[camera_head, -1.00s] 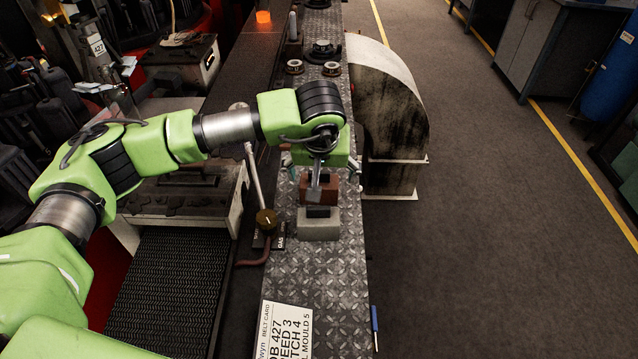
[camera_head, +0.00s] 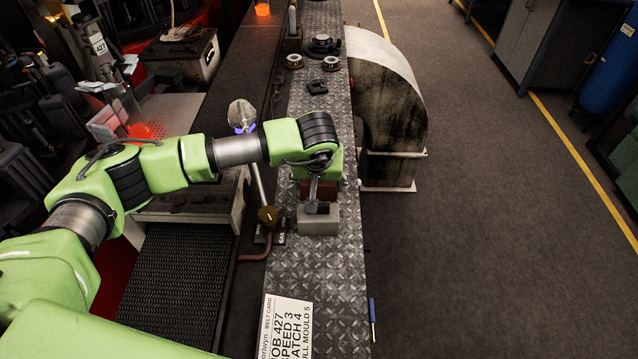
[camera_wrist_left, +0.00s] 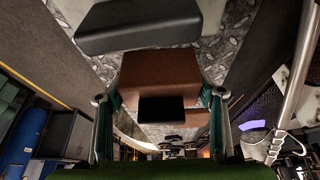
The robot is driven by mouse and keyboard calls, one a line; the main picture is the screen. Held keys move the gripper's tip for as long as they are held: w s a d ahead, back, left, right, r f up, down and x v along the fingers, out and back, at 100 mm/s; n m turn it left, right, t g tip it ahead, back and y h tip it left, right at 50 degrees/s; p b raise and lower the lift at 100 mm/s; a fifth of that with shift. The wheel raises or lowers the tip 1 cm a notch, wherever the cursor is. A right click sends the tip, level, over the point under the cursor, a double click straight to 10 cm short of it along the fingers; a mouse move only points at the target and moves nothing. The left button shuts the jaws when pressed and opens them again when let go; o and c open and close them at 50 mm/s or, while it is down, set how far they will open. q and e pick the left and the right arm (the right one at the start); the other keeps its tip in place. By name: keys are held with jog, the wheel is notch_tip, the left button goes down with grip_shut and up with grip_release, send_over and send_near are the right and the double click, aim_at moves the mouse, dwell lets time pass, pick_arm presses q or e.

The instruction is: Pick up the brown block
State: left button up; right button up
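The brown block (camera_head: 309,188) is on the narrow patterned metal bench, just behind a grey block (camera_head: 318,224). My left arm and gripper partly cover it in the head view. In the left wrist view the brown block (camera_wrist_left: 160,72) fills the space between my left gripper's two fingers (camera_wrist_left: 161,97). The green-lined fingers lie close against both its sides, so the gripper looks shut on it. A black square patch shows on the block's near face. I see no clear gap under the block. My right gripper is in neither view.
The grey block stands close in front. A white card (camera_head: 287,325) lies at the bench's near end. A large curved housing (camera_head: 392,100) stands to the right. Several small dark parts lie farther back.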

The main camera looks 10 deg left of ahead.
pick_arm(q)
jog(key=shift+w, duration=0.1)
jog(key=c, duration=0.4)
jog(key=shift+r, duration=0.1)
